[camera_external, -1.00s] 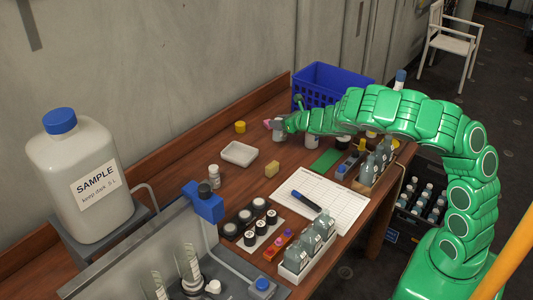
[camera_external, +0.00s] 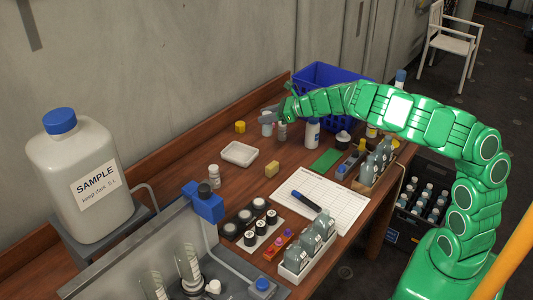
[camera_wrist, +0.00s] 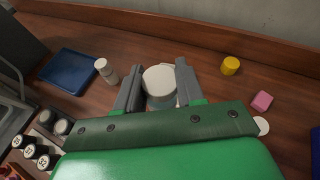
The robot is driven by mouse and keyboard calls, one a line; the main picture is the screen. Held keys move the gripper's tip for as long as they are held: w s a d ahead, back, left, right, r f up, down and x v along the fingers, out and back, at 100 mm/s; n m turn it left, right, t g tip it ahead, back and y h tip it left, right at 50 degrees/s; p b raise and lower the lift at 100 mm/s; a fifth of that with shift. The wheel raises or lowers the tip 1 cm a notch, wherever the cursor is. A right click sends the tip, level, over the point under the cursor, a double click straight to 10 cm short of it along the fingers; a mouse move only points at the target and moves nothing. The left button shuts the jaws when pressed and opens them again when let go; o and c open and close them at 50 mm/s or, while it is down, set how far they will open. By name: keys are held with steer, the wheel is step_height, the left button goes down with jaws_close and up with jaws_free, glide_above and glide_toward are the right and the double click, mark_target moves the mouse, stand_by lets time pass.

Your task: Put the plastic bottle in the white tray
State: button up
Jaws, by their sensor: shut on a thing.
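My gripper (camera_external: 270,114) is shut on a pale plastic bottle (camera_external: 266,129), held over the back of the wooden table. In the wrist view my gripper (camera_wrist: 158,78) has a grey finger on each side of the bottle, whose round white top (camera_wrist: 159,80) faces the camera. Its lower part is mostly hidden by my gripper. The white tray (camera_external: 239,154) is a shallow square dish on the table, left of and nearer than the gripper. It looks empty. I cannot make it out clearly in the wrist view, where the bottle may cover it.
A yellow cap (camera_external: 240,127) lies near the back edge; a pink block (camera_wrist: 262,101) is to its right in the wrist view. A blue crate (camera_external: 325,83) stands behind.

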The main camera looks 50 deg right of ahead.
steer(key=s+a+n+g+y, duration=0.1)
steer(key=s+a+n+y, duration=0.1)
steer(key=s+a+n, duration=0.1)
steer(key=w+f, duration=1)
steer(key=w, duration=0.3)
steer(key=shift+w+a, duration=0.15)
steer(key=shift+w, duration=0.1)
stand_by(0.5)
steer(key=shift+w+f, duration=0.15)
steer(key=shift+f, duration=0.8)
steer(key=shift+w+f, duration=0.15)
steer(key=shift+f, duration=0.75)
steer(key=o, duration=1)
steer(key=shift+f, duration=0.1)
